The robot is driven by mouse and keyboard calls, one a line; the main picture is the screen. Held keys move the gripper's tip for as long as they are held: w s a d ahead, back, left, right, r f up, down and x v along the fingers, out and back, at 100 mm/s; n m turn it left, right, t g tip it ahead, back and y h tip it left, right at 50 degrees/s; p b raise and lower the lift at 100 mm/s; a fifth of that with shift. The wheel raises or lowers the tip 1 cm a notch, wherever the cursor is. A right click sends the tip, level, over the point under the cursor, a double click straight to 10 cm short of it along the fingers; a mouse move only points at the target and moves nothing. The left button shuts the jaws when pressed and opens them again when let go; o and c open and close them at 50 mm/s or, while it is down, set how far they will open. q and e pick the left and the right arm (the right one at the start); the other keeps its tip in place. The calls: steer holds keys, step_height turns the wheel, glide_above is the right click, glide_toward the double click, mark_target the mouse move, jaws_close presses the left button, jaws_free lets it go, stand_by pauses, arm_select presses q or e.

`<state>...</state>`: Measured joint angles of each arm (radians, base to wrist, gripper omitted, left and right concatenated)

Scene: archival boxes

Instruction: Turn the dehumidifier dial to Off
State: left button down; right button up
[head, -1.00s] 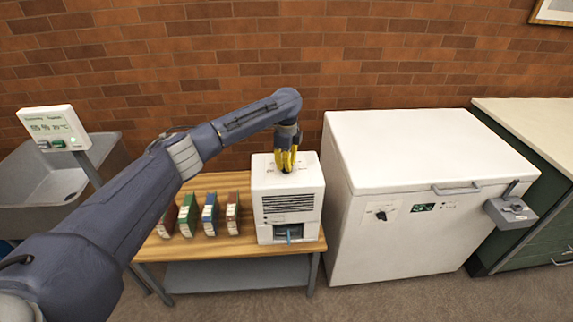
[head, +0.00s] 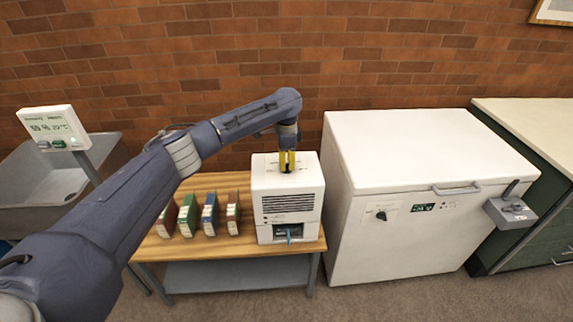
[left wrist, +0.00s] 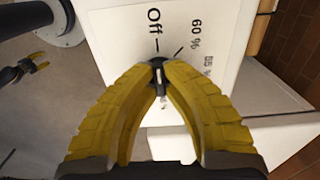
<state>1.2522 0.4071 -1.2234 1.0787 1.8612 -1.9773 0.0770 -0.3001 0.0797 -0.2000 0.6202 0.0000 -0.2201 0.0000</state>
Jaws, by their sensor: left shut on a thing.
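The dehumidifier (head: 290,205) is a white box with a dark front grille, standing on the right end of a wooden-topped table. Its small dark dial (left wrist: 158,66) is on the top face and shows in the left wrist view, partly hidden by my fingers. Printed marks "Off", "60 %" and "55 %" lie around it, with a tick line beside "Off". I cannot tell exactly where the dial points. My left gripper (head: 287,170) reaches down from above, its yellow fingertips (left wrist: 158,68) shut on the dial. A dark part with a yellowish tip at the left wrist view's left edge may be my right gripper.
Several coloured archival boxes (head: 209,214) stand left of the dehumidifier on the table (head: 240,244). A white chest freezer (head: 420,190) with its own knob stands close on the right. A humidity display (head: 54,128) is at the left. A brick wall is behind.

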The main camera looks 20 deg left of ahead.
mark_target(287, 164)
arm_select(q)
steer(key=c, duration=1.5)
jaws_free()
step_height(287, 164, up, 12)
